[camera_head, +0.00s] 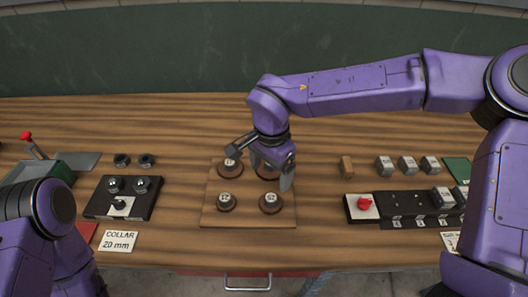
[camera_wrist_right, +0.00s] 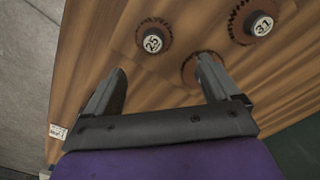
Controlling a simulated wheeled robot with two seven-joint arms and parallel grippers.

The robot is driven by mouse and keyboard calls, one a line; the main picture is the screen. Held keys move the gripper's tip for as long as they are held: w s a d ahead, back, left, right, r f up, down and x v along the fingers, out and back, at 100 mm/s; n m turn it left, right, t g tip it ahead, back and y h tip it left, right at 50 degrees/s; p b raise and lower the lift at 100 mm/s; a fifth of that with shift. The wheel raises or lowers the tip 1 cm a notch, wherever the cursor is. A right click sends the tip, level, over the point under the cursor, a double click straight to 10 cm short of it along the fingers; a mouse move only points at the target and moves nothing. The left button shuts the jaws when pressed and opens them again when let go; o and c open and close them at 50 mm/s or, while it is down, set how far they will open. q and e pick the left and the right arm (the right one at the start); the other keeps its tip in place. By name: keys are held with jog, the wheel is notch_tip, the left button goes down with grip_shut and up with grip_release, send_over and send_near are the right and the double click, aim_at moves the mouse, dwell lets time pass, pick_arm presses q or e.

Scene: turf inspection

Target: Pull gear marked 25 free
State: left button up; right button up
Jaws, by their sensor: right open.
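A gear marked 25 (camera_head: 270,203) sits at the front right of a square wooden board (camera_head: 248,219); it also shows in the right wrist view (camera_wrist_right: 152,42), just beyond the fingertips and apart from them. A gear marked 31 (camera_head: 229,168) is at the back left, also in the right wrist view (camera_wrist_right: 258,26). Another gear (camera_head: 226,202) is at the front left. The back-right gear (camera_wrist_right: 187,70) is partly hidden behind a finger. My right gripper (camera_wrist_right: 160,68) is open, tilted and empty, above the back right of the board. My left gripper is out of view.
A black block with knobs (camera_head: 125,205) and a COLLAR 20 mm card (camera_head: 119,241) are left of the board. A dark panel with a red knob (camera_head: 366,203) and several grey blocks (camera_head: 407,164) are right. Bare table lies on both sides of the board.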

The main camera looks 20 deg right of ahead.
aim_at(271, 197)
jog(key=f, duration=0.1)
jog(key=s+f, duration=0.1)
jog(key=f, duration=0.1)
jog(key=s+f, duration=0.1)
jog(key=f, duration=0.1)
jog(key=shift+s+f, duration=0.1)
jog(key=shift+f, duration=0.1)
jog(key=f, duration=0.2)
jog(key=w+f, duration=0.1)
jog(key=f, duration=0.1)
jog(key=shift+w+f+p, duration=0.15)
jog(key=shift+p, duration=0.2)
jog(key=shift+f, duration=0.1)
jog(key=shift+s, duration=0.3)
jog(key=shift+w, duration=0.15)
jog(key=c, duration=1.1)
jog(key=o, duration=0.4)
jog(key=c, duration=0.4)
